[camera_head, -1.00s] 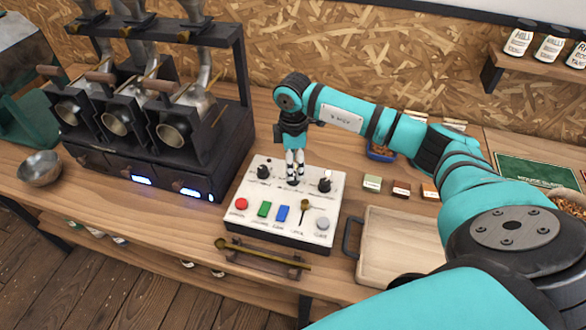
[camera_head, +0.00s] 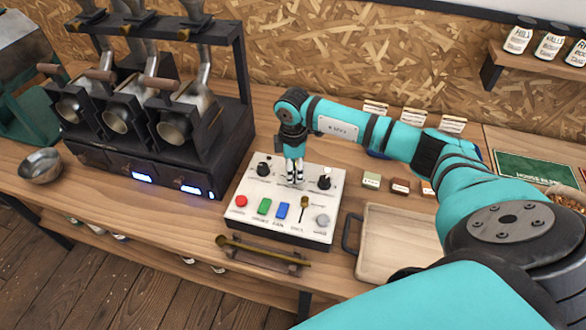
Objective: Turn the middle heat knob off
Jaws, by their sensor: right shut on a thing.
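The white control panel (camera_head: 277,228) stands on the wooden counter, right of the roaster. A dark left knob (camera_head: 263,168) and a dark right knob (camera_head: 324,182) show along its back row. The middle heat knob lies between them and is hidden by my right gripper (camera_head: 294,178). My right gripper points down at that spot, its pale fingertips together and shut on the knob. My left gripper is not in view.
The black roaster (camera_head: 150,150) with several drums stands left of the panel. A brass scoop (camera_head: 262,251) lies on a rest in front. A wooden tray (camera_head: 398,240) sits right. A metal bowl (camera_head: 40,166) is far left.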

